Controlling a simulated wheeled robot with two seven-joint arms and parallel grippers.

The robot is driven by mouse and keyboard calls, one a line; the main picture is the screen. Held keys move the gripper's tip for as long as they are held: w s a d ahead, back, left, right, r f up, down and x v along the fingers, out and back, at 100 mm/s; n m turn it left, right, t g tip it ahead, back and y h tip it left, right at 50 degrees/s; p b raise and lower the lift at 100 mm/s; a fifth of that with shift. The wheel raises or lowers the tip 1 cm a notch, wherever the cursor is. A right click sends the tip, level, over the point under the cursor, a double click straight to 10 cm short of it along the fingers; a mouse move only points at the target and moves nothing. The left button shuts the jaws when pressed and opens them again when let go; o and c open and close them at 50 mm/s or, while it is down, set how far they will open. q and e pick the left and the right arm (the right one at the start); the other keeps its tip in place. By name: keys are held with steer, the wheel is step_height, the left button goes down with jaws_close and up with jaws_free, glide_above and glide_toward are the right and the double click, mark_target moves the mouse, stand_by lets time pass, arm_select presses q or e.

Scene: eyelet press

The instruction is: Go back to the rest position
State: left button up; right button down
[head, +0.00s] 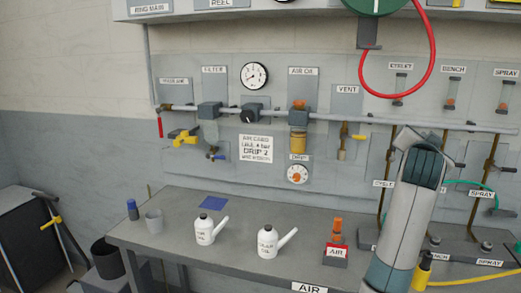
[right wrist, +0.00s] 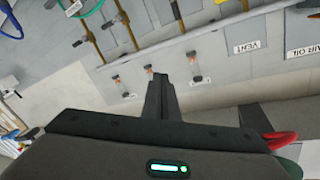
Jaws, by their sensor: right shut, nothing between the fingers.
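My right arm (head: 405,215) rises from the lower right of the head view, in front of the wall panel and the right part of the bench. Its gripper cannot be made out in the head view. In the right wrist view my right gripper (right wrist: 163,95) shows as dark fingers, shut and empty, with the panel upside down behind it. It seems apart from everything. My left gripper is not in view.
A red hose (head: 430,60) loops beneath the reel. A pipe (head: 350,118) crosses the panel.

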steer(key=s+a+f+n+g+y, duration=0.1)
steer(key=s+a+f+n+y, duration=0.3)
steer(key=f, duration=0.9)
steer(key=s+a+f+n+g, duration=0.15)
steer(key=s+f, duration=0.45)
steer(key=f, duration=0.6)
steer(key=s+a+f+n+g+y, duration=0.1)
steer(key=s+a+f+n+g, duration=0.3)
steer(key=f, duration=0.9)
steer(key=s+a+f+n+g+y, duration=0.25)
steer(key=s+f, duration=0.35)
steer(key=s, duration=0.6)
steer(key=s+a+f+n+g+y, duration=0.1)
steer(key=s+a+f, duration=0.3)
steer(key=s+f, duration=0.55)
steer(key=s+a+f+n+g+y, duration=0.1)
steer(key=s+a+f, duration=0.3)
steer(key=s, duration=1.1)
step_height(320, 180, down, 28)
steer(key=s+f+g, duration=0.1)
steer(key=g, duration=0.1)
steer(key=s+d+f, duration=0.1)
steer(key=s+f, duration=0.7)
steer(key=s, duration=0.1)
steer(key=s+d+f+g, duration=0.1)
steer(key=s+d+f, duration=0.1)
steer(key=s+f, duration=0.7)
steer(key=shift+s+d+n+b, duration=0.2)
steer(key=shift+d+n+b, duration=0.1)
steer(key=shift+n, duration=0.1)
